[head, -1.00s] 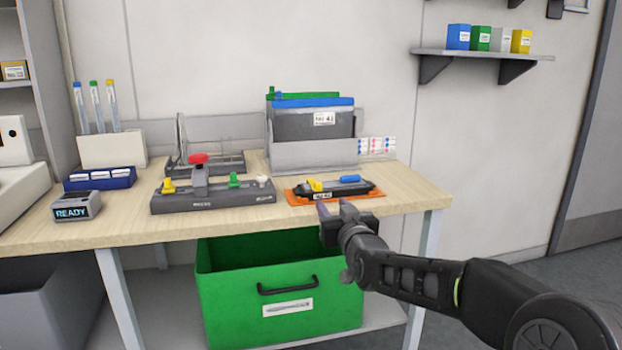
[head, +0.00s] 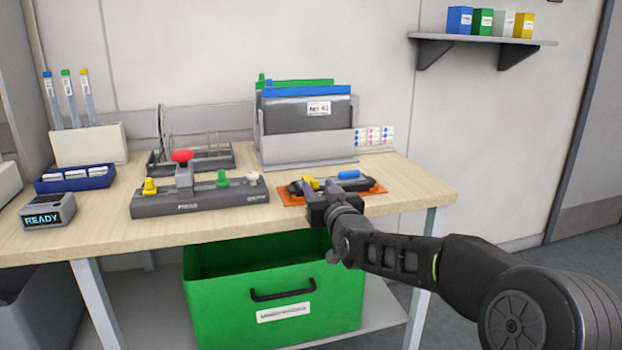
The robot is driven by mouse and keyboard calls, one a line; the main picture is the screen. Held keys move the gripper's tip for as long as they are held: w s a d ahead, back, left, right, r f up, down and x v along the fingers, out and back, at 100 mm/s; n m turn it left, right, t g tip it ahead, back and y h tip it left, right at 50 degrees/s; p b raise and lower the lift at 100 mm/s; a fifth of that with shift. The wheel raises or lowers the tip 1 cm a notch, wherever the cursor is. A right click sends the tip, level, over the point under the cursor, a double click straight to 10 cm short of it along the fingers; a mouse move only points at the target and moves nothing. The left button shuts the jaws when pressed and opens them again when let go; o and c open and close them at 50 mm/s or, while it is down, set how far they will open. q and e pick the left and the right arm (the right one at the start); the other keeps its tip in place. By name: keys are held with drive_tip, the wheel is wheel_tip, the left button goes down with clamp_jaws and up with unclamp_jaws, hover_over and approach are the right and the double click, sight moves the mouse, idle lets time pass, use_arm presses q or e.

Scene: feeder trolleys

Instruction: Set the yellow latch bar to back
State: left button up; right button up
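A dark feeder-like device (head: 362,185) lies on an orange mat (head: 291,199) near the right front of the table. It carries a small yellow piece (head: 311,183) at its left and a blue piece (head: 348,174) at its right. The yellow piece looks like the latch bar; its exact setting is too small to tell. My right gripper (head: 325,196) is at the front edge of this device, just below the yellow piece, and covers part of the device's front. Its fingertips are not clear, and I cannot tell whether it touches anything. My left gripper is not in view.
A grey press base (head: 187,208) with yellow, red, green and white knobs stands left of the mat. Behind are a file holder (head: 310,150) and a grey rack (head: 215,158). A green bin (head: 330,296) sits below the table. The table's right front corner is clear.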

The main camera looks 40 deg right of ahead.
drive_tip(key=x, duration=0.7)
drive_tip(key=shift+s, duration=0.1)
drive_tip(key=shift+c, duration=0.3)
clamp_jaws()
drive_tip(key=shift+f, duration=0.1)
idle(0.8)
